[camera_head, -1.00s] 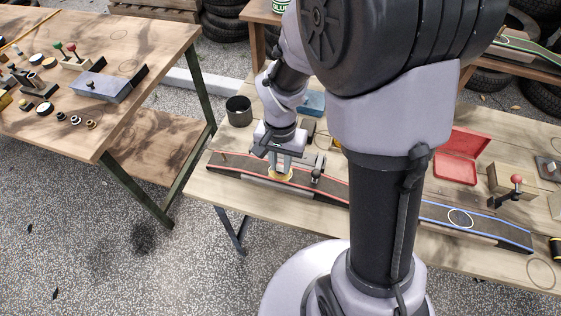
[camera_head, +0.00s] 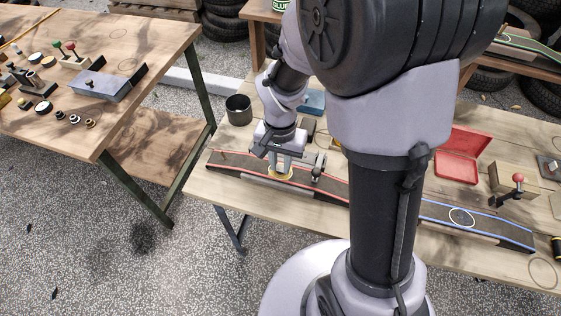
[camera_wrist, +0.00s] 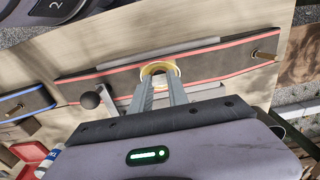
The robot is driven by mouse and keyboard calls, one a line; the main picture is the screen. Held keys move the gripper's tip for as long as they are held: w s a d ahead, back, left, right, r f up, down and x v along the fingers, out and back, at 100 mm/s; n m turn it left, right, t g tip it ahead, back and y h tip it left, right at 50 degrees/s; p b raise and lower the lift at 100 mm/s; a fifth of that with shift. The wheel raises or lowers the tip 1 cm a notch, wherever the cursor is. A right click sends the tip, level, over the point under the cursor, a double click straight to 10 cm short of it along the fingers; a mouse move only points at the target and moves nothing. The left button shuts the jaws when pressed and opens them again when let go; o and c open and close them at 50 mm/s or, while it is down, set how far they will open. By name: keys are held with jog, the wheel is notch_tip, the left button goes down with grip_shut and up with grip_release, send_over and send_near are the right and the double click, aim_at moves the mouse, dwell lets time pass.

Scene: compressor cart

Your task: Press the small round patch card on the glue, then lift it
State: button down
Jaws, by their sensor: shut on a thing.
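My gripper (camera_wrist: 159,87) is shut and points down at the red-edged dark strip (camera_wrist: 210,66) on the table. A round thing with a pale yellow rim (camera_wrist: 160,67) is at the fingertips, over the strip; I take it for the patch card, mostly hidden by the fingers. In the head view my gripper (camera_head: 282,172) is low over the red-edged strip (camera_head: 235,163), and a yellow rim (camera_head: 281,177) shows under it. I cannot tell whether the card touches the strip. Any glue under it is hidden.
A lever with a dark knob (camera_wrist: 90,100) stands close beside the gripper. A dark can (camera_head: 238,110) stands behind the strip's left end. A blue-edged strip (camera_head: 490,226) with a ring outline, a red open box (camera_head: 460,155) and a red-knobbed lever (camera_head: 518,178) are to the right.

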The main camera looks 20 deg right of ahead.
dwell(0.4)
jog(key=c, duration=0.7)
grip_release()
jog(key=shift+r+p, duration=0.75)
jog(key=shift+r, duration=0.1)
notch_tip(320, 180, up, 2)
jog(key=shift+r+p, duration=0.25)
jog(key=shift+p, duration=0.75)
jog(key=shift+f, duration=0.1)
grip_shut()
jog(key=shift+f+b, duration=0.95)
jog(key=shift+f, duration=0.05)
dwell(0.4)
